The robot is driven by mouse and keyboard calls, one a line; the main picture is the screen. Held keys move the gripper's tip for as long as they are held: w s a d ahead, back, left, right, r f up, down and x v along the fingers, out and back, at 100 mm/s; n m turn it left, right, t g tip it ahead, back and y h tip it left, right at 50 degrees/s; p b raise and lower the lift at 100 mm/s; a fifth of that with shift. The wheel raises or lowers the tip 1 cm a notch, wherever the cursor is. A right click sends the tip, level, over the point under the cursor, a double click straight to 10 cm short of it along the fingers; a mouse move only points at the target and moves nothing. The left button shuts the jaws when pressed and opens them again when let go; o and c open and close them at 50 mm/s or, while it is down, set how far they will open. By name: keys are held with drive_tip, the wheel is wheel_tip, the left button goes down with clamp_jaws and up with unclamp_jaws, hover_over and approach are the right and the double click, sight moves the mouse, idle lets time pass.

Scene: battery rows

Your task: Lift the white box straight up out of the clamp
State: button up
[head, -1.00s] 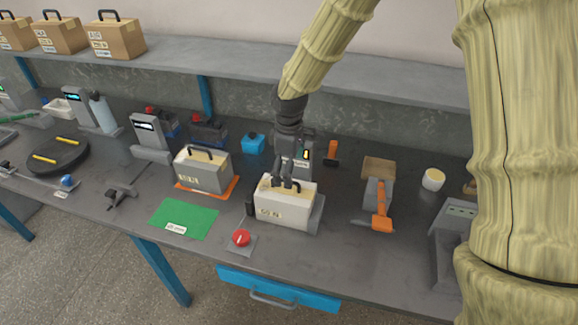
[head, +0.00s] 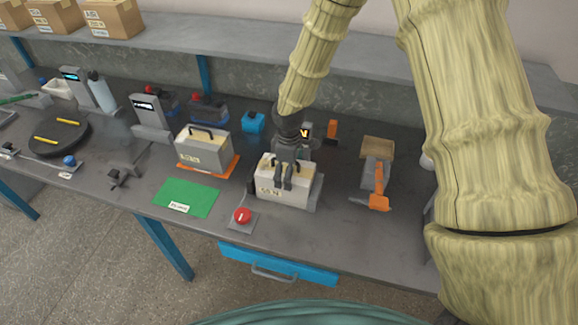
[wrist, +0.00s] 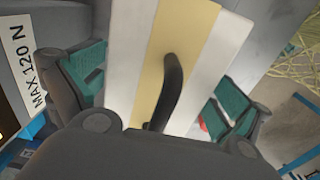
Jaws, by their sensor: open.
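The white box (head: 284,190) with a tan top strip and a dark handle stands on the workbench, a grey clamp part (head: 316,186) showing at its right side. My gripper (head: 284,178) is over the box, pointing down, with its dark fingers low near the box top. In the wrist view the box top (wrist: 205,45) and its black handle (wrist: 170,90) lie between my spread, green-padded fingers. The gripper is open, one finger on each side of the box. Whether the pads touch the box cannot be told.
A red button (head: 242,215) sits in front of the box, and a green mat (head: 187,197) lies to its left. A grey box (head: 204,150) stands on an orange mat behind left. An orange-handled tool (head: 379,190) is at the right.

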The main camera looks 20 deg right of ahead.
drive_tip(key=c, duration=1.7)
drive_tip(key=shift+r, duration=0.15)
drive_tip(key=shift+r+p, duration=3.75)
drive_tip(key=shift+r, duration=1.15)
